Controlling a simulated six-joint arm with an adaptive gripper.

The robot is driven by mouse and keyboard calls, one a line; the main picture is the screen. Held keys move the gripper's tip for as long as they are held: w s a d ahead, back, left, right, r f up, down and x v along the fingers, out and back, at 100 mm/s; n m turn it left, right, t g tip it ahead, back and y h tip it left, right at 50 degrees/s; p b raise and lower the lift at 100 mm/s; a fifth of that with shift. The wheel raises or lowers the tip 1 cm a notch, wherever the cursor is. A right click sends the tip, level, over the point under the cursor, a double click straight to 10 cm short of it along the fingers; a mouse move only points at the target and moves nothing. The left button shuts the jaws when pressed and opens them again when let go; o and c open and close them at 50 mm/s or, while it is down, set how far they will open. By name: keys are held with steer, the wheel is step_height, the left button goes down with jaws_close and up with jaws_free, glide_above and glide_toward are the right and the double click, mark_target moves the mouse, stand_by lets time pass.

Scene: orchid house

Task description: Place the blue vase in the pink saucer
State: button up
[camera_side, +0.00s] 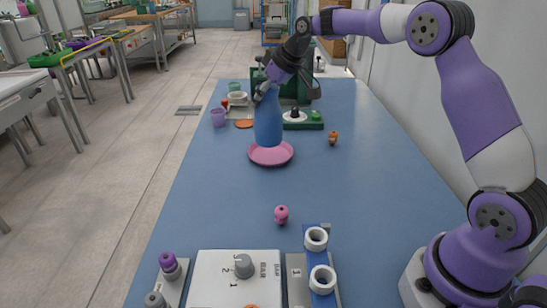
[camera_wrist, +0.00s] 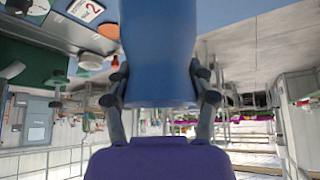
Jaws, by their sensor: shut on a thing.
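The blue vase (camera_side: 268,122) is upright at the pink saucer (camera_side: 270,158), which lies on the blue table. Its lower end shows against the saucer's inside; I cannot tell whether it touches or hangs just above. My gripper (camera_side: 266,90) is shut on the vase near its top, coming in from above. In the wrist view the vase (camera_wrist: 158,50) fills the upper middle, between the two fingers of my gripper (camera_wrist: 160,88). The saucer is not visible in the wrist view.
Behind the saucer are a purple cup (camera_side: 218,117), an orange disc (camera_side: 244,124) and a green-based device (camera_side: 303,121). A small orange figure (camera_side: 333,138) stands to the right. A pink figure (camera_side: 281,214) and a white box (camera_side: 235,280) are nearer. The table between saucer and pink figure is clear.

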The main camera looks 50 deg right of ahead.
mark_target(266, 112)
steer(key=shift+w+d+f, duration=0.15)
steer(key=shift+d+f, duration=0.1)
steer(key=shift+d, duration=0.2)
steer(key=shift+d+f, duration=0.1)
steer(key=shift+f, duration=2.05)
steer(key=o, duration=1.5)
steer(key=shift+f, duration=0.1)
steer(key=shift+c, duration=0.2)
